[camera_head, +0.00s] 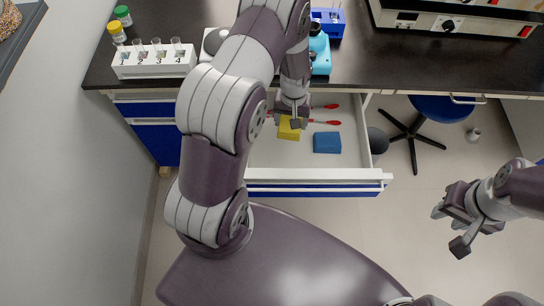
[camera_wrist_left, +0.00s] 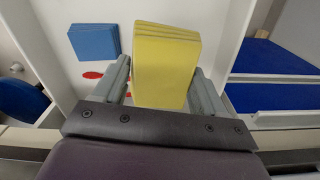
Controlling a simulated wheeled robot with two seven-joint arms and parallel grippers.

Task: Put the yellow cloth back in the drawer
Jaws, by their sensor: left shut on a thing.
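The yellow cloth (camera_head: 289,130) is a folded block over the open white drawer (camera_head: 270,172) in the head view. My left gripper (camera_head: 293,118) reaches down into the drawer area and is shut on it. In the left wrist view the yellow cloth (camera_wrist_left: 165,65) stands between the two fingers of my left gripper (camera_wrist_left: 163,85). Whether it touches the drawer floor I cannot tell. My right gripper (camera_head: 452,226) hangs at the right over the floor, its fingers apart, with nothing between them.
A folded blue cloth (camera_head: 327,142) lies in the drawer to the right, near red-ended utensils (camera_head: 328,122). A test tube rack (camera_head: 155,61), a teal device (camera_head: 320,52) and a distiller (camera_head: 450,18) stand on the black counter. A blue stool (camera_head: 440,108) is right of the drawer.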

